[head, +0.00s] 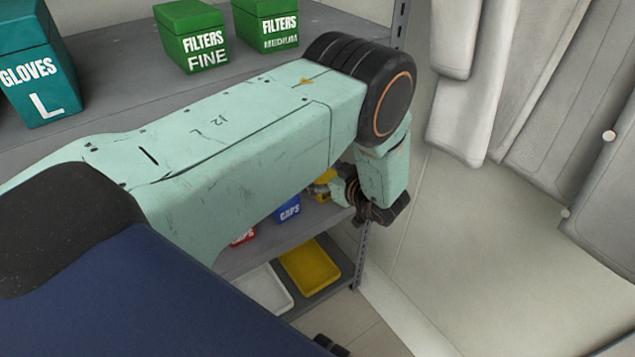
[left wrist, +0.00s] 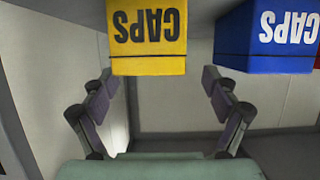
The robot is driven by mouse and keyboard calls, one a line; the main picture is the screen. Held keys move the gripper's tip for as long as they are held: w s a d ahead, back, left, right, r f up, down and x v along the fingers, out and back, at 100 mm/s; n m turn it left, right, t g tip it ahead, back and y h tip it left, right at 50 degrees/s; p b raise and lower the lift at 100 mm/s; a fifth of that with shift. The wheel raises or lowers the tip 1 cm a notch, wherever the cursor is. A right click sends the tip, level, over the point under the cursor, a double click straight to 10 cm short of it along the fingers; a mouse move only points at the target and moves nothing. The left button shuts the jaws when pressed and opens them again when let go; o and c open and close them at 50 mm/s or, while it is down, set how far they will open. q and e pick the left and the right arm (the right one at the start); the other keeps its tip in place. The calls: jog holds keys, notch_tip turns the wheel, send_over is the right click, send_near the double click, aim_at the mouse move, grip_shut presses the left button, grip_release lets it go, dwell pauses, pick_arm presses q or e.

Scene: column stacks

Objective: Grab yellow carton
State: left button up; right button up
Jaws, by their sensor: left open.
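The yellow carton (left wrist: 148,35), marked CAPS, is at the top middle of the left wrist view, its lettering upside down there. In the head view a small part of the yellow carton (head: 325,177) shows at the right end of a lower shelf, mostly hidden by my left arm. My left gripper (left wrist: 158,76) is open, with one finger to each side of the carton's line. The carton appears beyond the fingertips, and nothing is held. I cannot tell the exact gap. My right gripper is in neither view.
A blue CAPS carton (left wrist: 268,37) stands beside the yellow one; a red carton (head: 243,237) is farther left. Green FILTERS cartons (head: 190,38) and a teal GLOVES carton (head: 40,75) stand on the upper shelf. Yellow (head: 310,265) and white trays lie below. A shelf post is close to my gripper.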

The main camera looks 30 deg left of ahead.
aim_at(318, 173)
pick_arm(q)
jog(key=b+x, duration=0.1)
jog(key=x, duration=0.2)
jog(key=shift+a+f, duration=0.15)
jog(key=shift+f, duration=0.1)
jog(key=shift+r, duration=0.1)
jog(key=c, duration=1.3)
